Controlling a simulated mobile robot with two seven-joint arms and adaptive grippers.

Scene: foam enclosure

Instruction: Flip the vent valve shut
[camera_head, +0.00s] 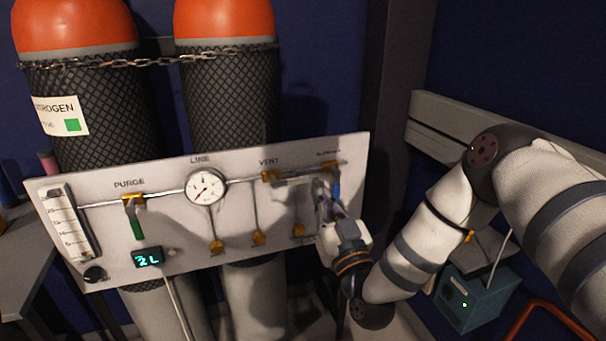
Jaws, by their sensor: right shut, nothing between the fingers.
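The vent valve (270,176) is an orange-yellow fitting under the VENT label on the pale panel (110,270). A greyish bar runs right from it along the pipe; I cannot tell whether this is its lever. My right gripper (319,187) comes in from the right and is shut and empty. Its fingertips are in front of the panel, right of the vent valve and just below and left of the rightmost valve (332,167). A blue handle (336,189) there is partly hidden by the gripper. I cannot tell whether the fingers touch anything. My left gripper is not in view.
The purge valve (133,199) has a green handle hanging down. A round gauge (205,187), a flow tube (66,225) and a lit display (148,257) share the panel. Two chained cylinders (228,95) stand behind. A teal box (478,298) is at lower right.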

